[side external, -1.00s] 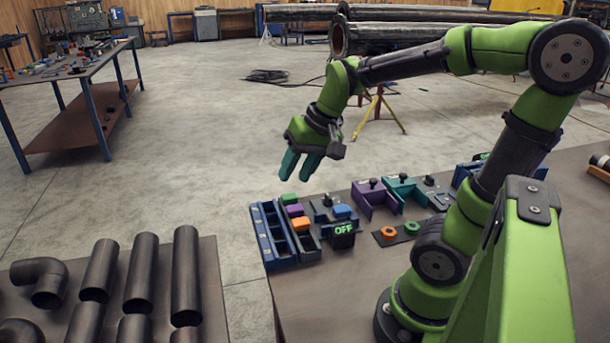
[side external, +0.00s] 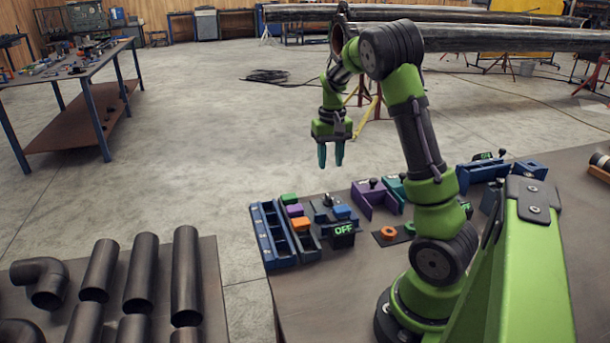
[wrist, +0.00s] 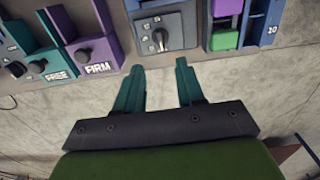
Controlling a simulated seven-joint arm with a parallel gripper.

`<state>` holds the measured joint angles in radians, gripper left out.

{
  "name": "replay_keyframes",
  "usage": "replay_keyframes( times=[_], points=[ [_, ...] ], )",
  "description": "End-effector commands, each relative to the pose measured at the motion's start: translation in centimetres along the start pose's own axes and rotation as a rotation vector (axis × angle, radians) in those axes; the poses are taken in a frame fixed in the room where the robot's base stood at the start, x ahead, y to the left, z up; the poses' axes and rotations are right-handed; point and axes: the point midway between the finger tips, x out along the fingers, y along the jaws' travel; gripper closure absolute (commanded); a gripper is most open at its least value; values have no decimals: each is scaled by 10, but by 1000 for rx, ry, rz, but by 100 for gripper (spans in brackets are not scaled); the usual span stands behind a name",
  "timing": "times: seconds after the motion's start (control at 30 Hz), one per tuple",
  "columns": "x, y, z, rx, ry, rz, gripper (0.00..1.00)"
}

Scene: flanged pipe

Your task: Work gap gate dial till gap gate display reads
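A grey dial unit with a black knob (side external: 328,200) stands on the bench; the wrist view shows this knob (wrist: 160,36) just beyond my fingertips, with markings around it too small to read. A black display (side external: 344,229) in front of it reads OFF in green. Another small green display (side external: 482,156) stands at the blue fixture on the right, its text unclear. I cannot tell which one is the gap gate's. My gripper (side external: 330,160) points down above the far bench edge, open and empty, apart from the knob; its teal fingers are spread in the wrist view (wrist: 157,68).
A blue slotted tray (side external: 272,236) and coloured blocks (side external: 301,224) stand left of the dial unit. A purple fixture (side external: 376,198), marked FIRM in the wrist view, and a teal one (wrist: 38,62), marked FREE, stand right of it.

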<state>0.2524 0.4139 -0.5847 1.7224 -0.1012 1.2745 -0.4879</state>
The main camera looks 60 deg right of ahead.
Motion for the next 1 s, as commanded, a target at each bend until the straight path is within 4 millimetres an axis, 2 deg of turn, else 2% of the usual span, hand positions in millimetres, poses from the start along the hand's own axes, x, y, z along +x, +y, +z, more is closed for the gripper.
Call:
replay_keyframes(
  times=[0.1, 0.3, 0.5, 0.7, 0.97, 1.0],
  points=[
    [28, 0, 1, 2, -6, 1, 62],
    [70, 0, 1, 1, -4, 1, 62],
    [100, 0, 0, 1, -2, 0, 62],
    [111, 0, 0, 0, 1, -1, 62],
    [111, 0, 0, 0, 1, -1, 62],
    [111, 0, 0, 0, 1, -1, 68]
  ],
)
